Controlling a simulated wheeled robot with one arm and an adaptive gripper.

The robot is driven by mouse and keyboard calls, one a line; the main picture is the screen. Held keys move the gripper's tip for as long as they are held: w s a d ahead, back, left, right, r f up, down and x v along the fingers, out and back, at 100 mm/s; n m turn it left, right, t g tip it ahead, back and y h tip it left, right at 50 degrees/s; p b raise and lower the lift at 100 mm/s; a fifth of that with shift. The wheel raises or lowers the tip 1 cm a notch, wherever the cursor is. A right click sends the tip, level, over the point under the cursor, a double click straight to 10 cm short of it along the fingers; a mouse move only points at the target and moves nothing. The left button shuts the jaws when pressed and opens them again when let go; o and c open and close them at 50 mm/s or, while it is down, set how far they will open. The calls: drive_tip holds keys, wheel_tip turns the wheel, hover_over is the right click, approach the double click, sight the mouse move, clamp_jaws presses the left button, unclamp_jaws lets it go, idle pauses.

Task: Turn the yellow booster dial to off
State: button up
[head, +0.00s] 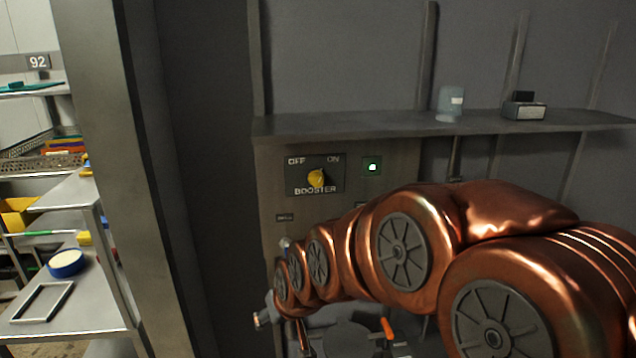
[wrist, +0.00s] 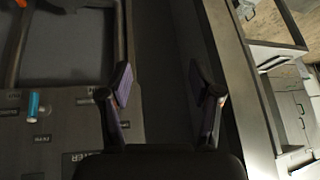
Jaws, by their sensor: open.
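The yellow booster dial (head: 316,178) sits on a dark plate (head: 332,187) marked OFF at left, ON at right and BOOSTER below. Its pointer seems to lean up and right, towards ON, but it is small. In the wrist view a plate with letters ending in TER (wrist: 80,158) shows at the bottom, partly hidden by my gripper's body; the dial is not visible there. My gripper (wrist: 164,88) is open, with nothing between its fingers. In the head view my copper arm hides most of it, below the dial.
A shelf (head: 400,124) juts out above, with a jar (head: 449,104) and a small box (head: 524,109). A blue cylinder (wrist: 33,106) stands out from the panel. A post (head: 140,170) and loaded racks are at left.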

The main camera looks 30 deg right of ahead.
drive_tip(key=w+d+r+m+t+h, duration=0.1)
drive_tip(key=w+d+r+t, duration=0.25)
drive_tip(key=w, duration=0.25)
drive_tip(key=w+d+r+m+t+h, duration=0.1)
drive_tip(key=w+d+r+t, duration=0.1)
drive_tip(key=w+d, duration=0.35)
drive_tip(key=m+t+h, duration=0.4)
drive_tip(key=t+h, duration=0.1)
approach(318, 182)
drive_tip(key=x, duration=0.3)
drive_tip(key=shift+r+p+x, duration=0.15)
drive_tip(key=shift+p+x, duration=0.35)
drive_tip(key=shift+x, duration=1)
drive_tip(key=shift+r+p+x, duration=0.1)
drive_tip(key=shift+p+x, duration=0.35)
drive_tip(key=shift+x, duration=1.05)
drive_tip(key=shift+w+d+f, duration=0.15)
drive_tip(key=shift+w+d, duration=0.1)
drive_tip(key=shift+w, duration=0.3)
drive_tip(key=c, duration=1.1)
drive_tip(key=shift+c, duration=0.2)
